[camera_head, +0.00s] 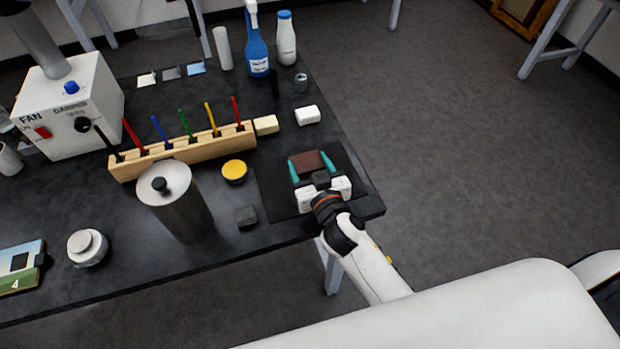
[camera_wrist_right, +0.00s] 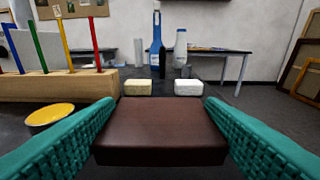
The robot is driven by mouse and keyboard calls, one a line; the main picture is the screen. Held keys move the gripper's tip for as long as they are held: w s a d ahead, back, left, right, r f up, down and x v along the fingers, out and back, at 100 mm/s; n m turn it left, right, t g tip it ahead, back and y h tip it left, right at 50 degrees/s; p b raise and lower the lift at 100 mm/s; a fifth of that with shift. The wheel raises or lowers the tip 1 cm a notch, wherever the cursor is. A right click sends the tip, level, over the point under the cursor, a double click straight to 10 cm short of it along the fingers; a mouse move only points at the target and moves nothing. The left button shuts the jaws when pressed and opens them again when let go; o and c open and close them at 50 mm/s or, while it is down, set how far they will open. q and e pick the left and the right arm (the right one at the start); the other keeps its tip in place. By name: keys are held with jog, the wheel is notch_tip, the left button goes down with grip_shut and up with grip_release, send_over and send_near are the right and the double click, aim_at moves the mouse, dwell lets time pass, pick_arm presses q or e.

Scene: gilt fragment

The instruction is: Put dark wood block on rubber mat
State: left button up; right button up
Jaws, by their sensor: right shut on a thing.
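The dark wood block (camera_head: 308,162) is a reddish-brown slab between the teal fingers of my right gripper (camera_head: 312,166). In the right wrist view, the dark wood block (camera_wrist_right: 160,132) fills the space between the two teal fingers, level, and the right gripper (camera_wrist_right: 160,128) is shut on it. The black rubber mat (camera_head: 274,190) lies at the right end of the dark table, and the block is over it in the head view. I cannot tell whether the block touches the mat. My left gripper is not in view.
A pale yellow block (camera_head: 265,125) and a white block (camera_head: 307,115) lie beyond the mat. A wooden rack (camera_head: 185,155) with coloured sticks, a yellow-topped tin (camera_head: 234,171), a dark grey block (camera_head: 246,216) and a metal canister (camera_head: 177,205) stand left. The table's right edge is close.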

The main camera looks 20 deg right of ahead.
notch_tip(320, 180, down, 5)
jog(key=shift+w+d+r+b, duration=0.1)
jog(key=shift+d+r+b, duration=0.1)
jog(key=shift+b, duration=0.35)
jog(key=shift+a+f, duration=0.1)
jog(key=shift+f, duration=0.1)
jog(key=shift+f, duration=0.1)
jog(key=o, duration=1)
